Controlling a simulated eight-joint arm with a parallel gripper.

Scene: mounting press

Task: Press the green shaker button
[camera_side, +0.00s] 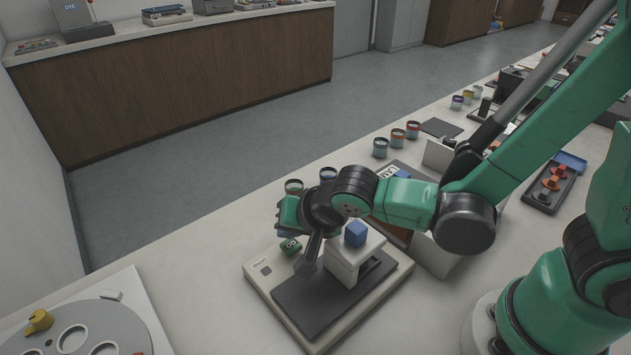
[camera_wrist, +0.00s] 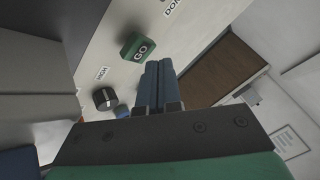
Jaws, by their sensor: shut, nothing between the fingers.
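The green button (camera_side: 290,246), marked GO, sits on the far edge of the pale shaker base (camera_side: 257,272), which bears a dark plate. The button also shows in the wrist view (camera_wrist: 139,47), upper middle. My gripper (camera_side: 284,232) is just above and on the far side of the button in the side view, its fingers partly hidden by my wrist. In the wrist view, my two blue fingers (camera_wrist: 157,66) are shut together and empty, tips beside the button's lower right. I cannot tell how high they are above the panel.
A white stand with a blue cube (camera_side: 356,233) stands on the dark plate, close to my wrist. A black knob (camera_wrist: 105,98) marked HIGH is left of the fingers. Several jars (camera_side: 397,138) line the table's far edge. A disc device (camera_side: 84,330) is at front left.

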